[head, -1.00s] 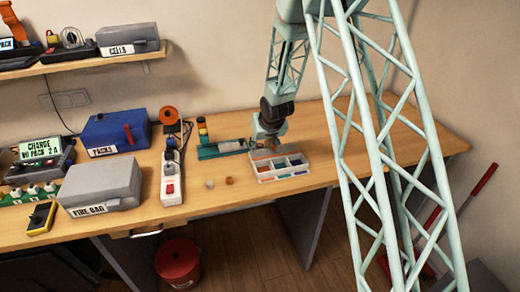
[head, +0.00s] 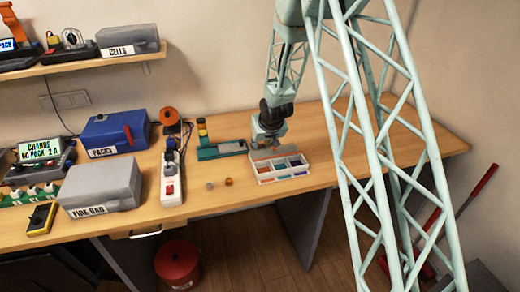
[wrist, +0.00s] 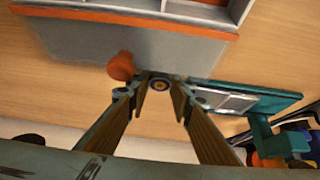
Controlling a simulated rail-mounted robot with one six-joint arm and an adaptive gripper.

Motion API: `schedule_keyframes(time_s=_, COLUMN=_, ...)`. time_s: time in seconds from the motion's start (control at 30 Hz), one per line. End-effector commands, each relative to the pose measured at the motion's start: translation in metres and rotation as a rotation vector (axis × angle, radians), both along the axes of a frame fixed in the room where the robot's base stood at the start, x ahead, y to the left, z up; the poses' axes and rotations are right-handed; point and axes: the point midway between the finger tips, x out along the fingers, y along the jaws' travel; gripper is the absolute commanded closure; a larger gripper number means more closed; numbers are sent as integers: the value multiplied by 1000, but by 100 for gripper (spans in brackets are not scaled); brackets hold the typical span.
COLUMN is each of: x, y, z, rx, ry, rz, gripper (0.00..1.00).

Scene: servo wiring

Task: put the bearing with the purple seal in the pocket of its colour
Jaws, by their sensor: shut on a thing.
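My gripper (wrist: 158,93) is shut on a small ring-shaped bearing (wrist: 158,85), seen between the fingertips in the wrist view. Its face shows a dark blue-purple ring around a tan centre; the exact shade is hard to tell. The pale sorting tray (head: 266,180) with several coloured pockets stands on the bench in the head view. My gripper (head: 262,146) is at the tray's back left side there, and the bearing is not clear in that view. In the wrist view the tray's wall (wrist: 160,42) is beyond the fingertips. The bearing appears outside the pockets.
A greyish small part (head: 210,185) and an orange one (head: 229,181) lie on the bench left of the tray. A teal fixture (head: 222,149) stands behind left. A rounded orange thing (wrist: 121,66) is near the left finger. A power strip (head: 171,185) lies farther left.

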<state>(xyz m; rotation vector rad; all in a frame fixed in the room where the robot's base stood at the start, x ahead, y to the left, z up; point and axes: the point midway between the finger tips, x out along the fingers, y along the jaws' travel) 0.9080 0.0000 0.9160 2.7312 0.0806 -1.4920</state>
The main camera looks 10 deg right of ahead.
Motion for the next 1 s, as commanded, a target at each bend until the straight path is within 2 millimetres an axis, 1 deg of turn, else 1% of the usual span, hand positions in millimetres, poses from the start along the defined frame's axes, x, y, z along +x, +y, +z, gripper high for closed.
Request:
schedule_keyframes(time_s=0.27, x=0, y=0, z=3, rx=0, ry=-1, rz=0, gripper=93)
schedule_keyframes(time_s=0.47, x=0, y=0, z=15, rx=0, ry=-1, rz=0, gripper=93)
schedule_keyframes(time_s=0.8, x=0, y=0, z=58, rx=0, ry=-1, rz=1, gripper=93)
schedule_keyframes(time_s=1.0, x=1, y=0, z=80, rx=0, ry=-2, rz=0, gripper=93)
